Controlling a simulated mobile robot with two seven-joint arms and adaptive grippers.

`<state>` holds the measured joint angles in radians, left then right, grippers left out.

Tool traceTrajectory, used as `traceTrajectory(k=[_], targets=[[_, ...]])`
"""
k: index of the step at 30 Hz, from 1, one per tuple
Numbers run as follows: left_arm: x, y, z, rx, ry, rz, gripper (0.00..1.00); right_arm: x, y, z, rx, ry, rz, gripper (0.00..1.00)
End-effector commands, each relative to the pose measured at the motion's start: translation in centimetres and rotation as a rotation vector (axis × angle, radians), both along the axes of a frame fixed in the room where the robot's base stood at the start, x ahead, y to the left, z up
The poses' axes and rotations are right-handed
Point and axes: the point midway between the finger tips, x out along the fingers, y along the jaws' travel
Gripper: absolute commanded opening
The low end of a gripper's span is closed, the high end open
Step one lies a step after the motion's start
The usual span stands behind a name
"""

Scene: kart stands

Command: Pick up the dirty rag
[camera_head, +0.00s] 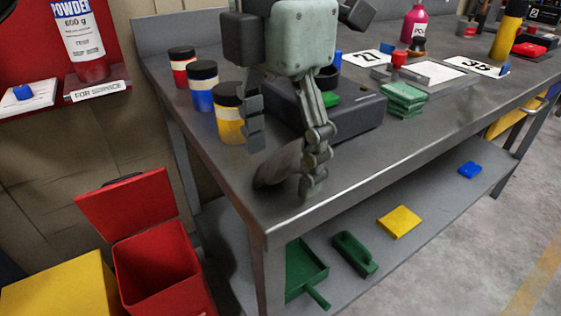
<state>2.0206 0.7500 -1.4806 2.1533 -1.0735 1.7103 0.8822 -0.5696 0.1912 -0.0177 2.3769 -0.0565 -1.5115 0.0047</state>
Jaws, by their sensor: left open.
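A dark grey-brown crumpled cloth, which looks like the dirty rag (273,170), lies on the grey metal workbench (225,172) near its front left corner. My left gripper (283,165) points down over it, fingers apart, one finger on each side of the rag. The right finger hides part of the rag. I cannot tell whether the fingers touch it. My right gripper is not in view.
Three paint jars (201,86) stand left of the gripper. A dark grey box (352,118) sits close behind it, with folded green cloths (404,97) to the right. An open red bin (160,262) stands on the floor at left. A lower shelf (345,287) holds green tools.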

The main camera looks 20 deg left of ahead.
Motion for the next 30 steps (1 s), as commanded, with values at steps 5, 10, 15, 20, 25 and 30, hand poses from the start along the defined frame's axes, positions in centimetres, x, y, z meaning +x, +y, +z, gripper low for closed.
traceTrajectory(k=[5, 10, 15, 20, 25, 30], targets=[[0.0, 0.0, 0.0, 0.0, 0.0, 0.0, 0.62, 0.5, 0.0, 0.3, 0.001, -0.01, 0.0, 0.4], [0.0, 0.0, 0.0, 0.0, 0.0, 0.0, 0.41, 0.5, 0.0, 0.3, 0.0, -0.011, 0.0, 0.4], [0.0, 0.0, 0.0, 0.0, 0.0, 0.0, 0.23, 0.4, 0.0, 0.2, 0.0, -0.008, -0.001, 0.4], [0.0, 0.0, 0.1, 0.0, 0.0, 0.0, 0.23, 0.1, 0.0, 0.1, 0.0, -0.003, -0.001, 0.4], [0.1, -0.1, 0.6, -0.001, -0.001, 0.001, 0.23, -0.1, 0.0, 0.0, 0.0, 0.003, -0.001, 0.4], [0.1, -0.1, 2.5, -0.002, -0.001, 0.0, 0.23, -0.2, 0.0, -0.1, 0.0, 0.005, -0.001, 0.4]])
